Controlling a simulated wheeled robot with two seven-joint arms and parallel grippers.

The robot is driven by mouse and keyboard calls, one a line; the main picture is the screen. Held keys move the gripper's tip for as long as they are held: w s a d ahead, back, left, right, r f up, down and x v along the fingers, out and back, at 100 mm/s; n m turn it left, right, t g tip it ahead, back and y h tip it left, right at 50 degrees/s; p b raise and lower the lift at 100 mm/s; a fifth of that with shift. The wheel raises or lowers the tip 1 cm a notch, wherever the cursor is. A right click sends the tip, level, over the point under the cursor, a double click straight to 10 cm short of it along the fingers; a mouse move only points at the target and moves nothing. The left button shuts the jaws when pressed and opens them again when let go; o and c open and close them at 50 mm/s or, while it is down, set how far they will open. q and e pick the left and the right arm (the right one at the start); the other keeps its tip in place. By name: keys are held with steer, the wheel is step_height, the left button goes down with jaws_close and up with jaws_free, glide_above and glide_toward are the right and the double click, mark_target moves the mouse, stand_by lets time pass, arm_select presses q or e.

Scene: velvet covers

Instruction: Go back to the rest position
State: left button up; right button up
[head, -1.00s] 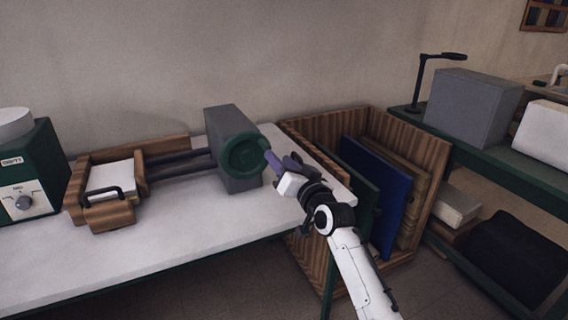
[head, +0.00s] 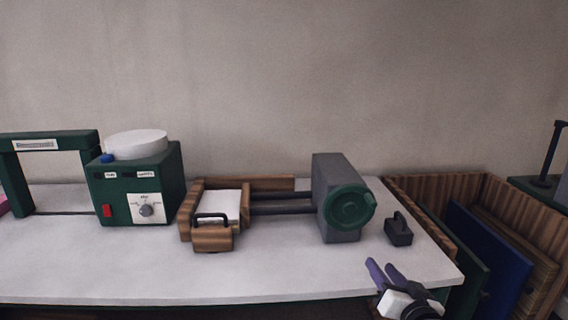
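My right gripper (head: 380,263) shows at the bottom right of the head view, in front of the table's front edge. Its two purple fingers stand apart, with nothing visible between them. Part of the arm behind it is cut off by the bottom of the picture. My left gripper is not in view.
The white table (head: 290,275) carries a green machine with a dial (head: 155,185), a wooden press box (head: 213,238), a grey block with a green wheel (head: 348,207) and a small black handled block (head: 398,236). A wooden crate (head: 462,186) holding panels stands at the right.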

steer(key=s+a+f+n+g, duration=0.2)
steer(key=s+f, duration=0.5)
steer(key=f, duration=0.1)
steer(key=s+a+f+n+g, duration=0.1)
steer(key=s+a+f, duration=0.1)
steer(key=s+f, duration=0.55)
steer(key=s+a+f+n+g, duration=0.1)
steer(key=s+f, duration=0.4)
steer(key=s, duration=0.5)
steer(key=s+a+f+n+g+y, duration=0.1)
steer(key=s+f, duration=0.4)
steer(key=s, duration=0.6)
steer(key=a+n+g, duration=0.1)
steer(key=a+g, duration=0.1)
steer(key=shift+a+f+g+y, duration=0.2)
steer(key=shift+a+g+y, duration=0.1)
steer(key=shift+a, duration=0.1)
